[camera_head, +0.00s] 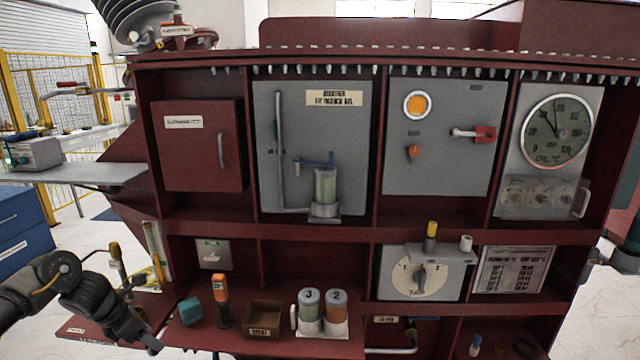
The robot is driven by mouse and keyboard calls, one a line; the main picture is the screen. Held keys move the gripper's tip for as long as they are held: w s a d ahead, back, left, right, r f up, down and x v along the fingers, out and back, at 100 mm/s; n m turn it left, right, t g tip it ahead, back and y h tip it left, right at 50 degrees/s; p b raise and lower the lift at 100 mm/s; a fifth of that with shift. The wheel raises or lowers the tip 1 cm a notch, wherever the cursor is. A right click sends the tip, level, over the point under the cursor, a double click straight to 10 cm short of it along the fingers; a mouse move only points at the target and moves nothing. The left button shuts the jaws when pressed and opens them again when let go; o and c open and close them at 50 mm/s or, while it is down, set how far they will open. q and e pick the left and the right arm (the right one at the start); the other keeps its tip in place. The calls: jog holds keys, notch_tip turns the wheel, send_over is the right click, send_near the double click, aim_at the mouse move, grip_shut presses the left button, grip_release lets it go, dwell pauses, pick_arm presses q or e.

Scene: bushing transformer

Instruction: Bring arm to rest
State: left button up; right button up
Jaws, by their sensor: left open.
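My left arm (85,290) comes in from the lower left, dark and bent downward. My left gripper (148,340) points down and to the right, in front of the lower left of the red transformer cabinet (310,238). It is open, and I see nothing between its fingers. It is left of the teal block (191,311) and apart from it. My right gripper is not in view.
The lower shelf holds an orange-topped tool (221,298), a small brown box (263,318) and two canisters (323,308). A yellow-marked gauge (156,255) stands behind my left arm. A grey table (85,174) and blue drawers (20,222) are at the left.

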pick_arm(q)
jog(key=w+d+f+n+t+h, duration=0.1)
jog(key=d+f+n, duration=0.4)
jog(key=f, duration=0.4)
jog(key=d+f+n+h, duration=0.1)
jog(key=d+f+n, duration=0.4)
jog(key=f, duration=0.4)
jog(key=s+d+f+n+y, duration=0.1)
jog(key=s+d+f+n, duration=0.1)
jog(key=s+f+n, duration=0.35)
jog(key=s+d+f+n, duration=0.25)
jog(key=f+n, duration=0.35)
jog(key=f, duration=0.5)
jog(key=s+d+f+n+y, duration=0.1)
jog(key=s+f+n, duration=0.6)
jog(key=s, duration=0.4)
jog(key=s+d+f+n+y, duration=0.15)
jog(key=s+f+n, duration=0.35)
jog(key=s+f, duration=0.5)
jog(key=s+f+n+g+y, duration=0.1)
jog(key=s+n, duration=0.2)
jog(key=s, duration=0.8)
jog(key=s+d+f+n+g+y, duration=0.1)
jog(key=s+n+g, duration=0.1)
jog(key=s, duration=1)
jog(key=shift+s+d+f+n+g, duration=0.2)
jog(key=shift+d+f+n+g, duration=0.1)
jog(key=shift+n, duration=0.55)
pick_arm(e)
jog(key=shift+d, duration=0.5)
